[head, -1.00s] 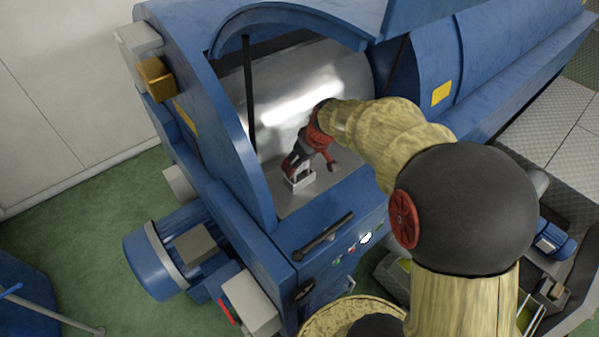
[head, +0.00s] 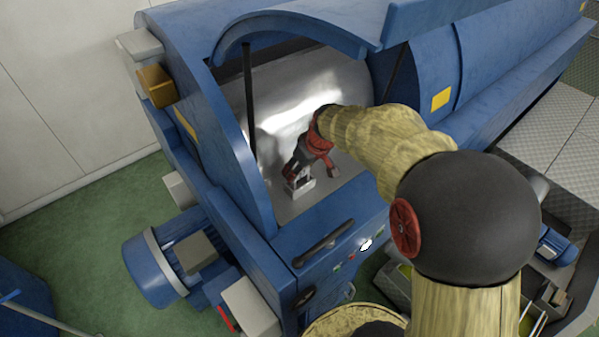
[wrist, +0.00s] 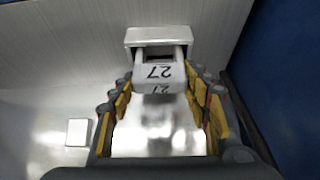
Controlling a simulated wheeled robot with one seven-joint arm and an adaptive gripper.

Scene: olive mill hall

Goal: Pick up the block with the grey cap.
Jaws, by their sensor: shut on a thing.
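A pale block (wrist: 160,75) marked 27, upside down in the wrist view, sits between the fingertips of my gripper (wrist: 160,80). A wider light-grey piece (wrist: 160,37) with a dark slot shows at its far end; I cannot tell whether this is the cap. My gripper is shut on the block, with the yellow pads on both sides of it. In the head view my gripper (head: 302,170) reaches down into the blue machine's opening, and the pale block (head: 299,187) shows at its tip. Whether the block is clear of the metal surface I cannot tell.
The blue machine (head: 232,165) surrounds the opening, with a raised lid (head: 300,22) above. Its shiny metal inside (head: 310,85) lies behind my gripper. A small white square (wrist: 77,132) lies on the metal at the lower left. A blue wall (wrist: 275,80) stands close on the right.

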